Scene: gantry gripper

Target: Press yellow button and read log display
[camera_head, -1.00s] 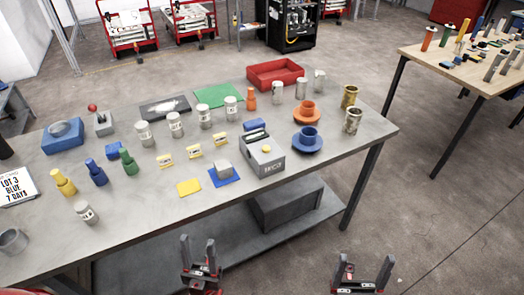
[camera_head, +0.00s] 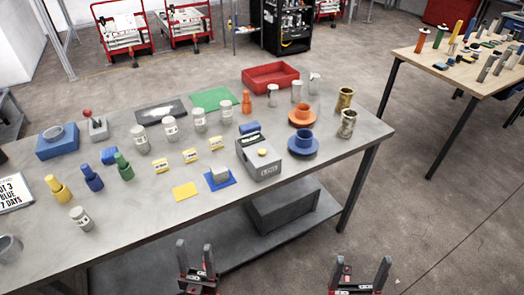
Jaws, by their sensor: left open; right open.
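A small label is on the front face. My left gripper (camera_head: 196,262) is open and empty, in front of the table and below the box in the picture. My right gripper (camera_head: 360,272) is open and empty, off the table to the right. Neither gripper touches the box.
On the table (camera_head: 215,218) a grey block on a blue square (camera_head: 219,178) and a yellow square (camera_head: 185,191) lie left of the box. A blue cup on a saucer (camera_head: 303,142) stands right of it. White jars, coloured bottles and a red tray (camera_head: 270,76) stand around.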

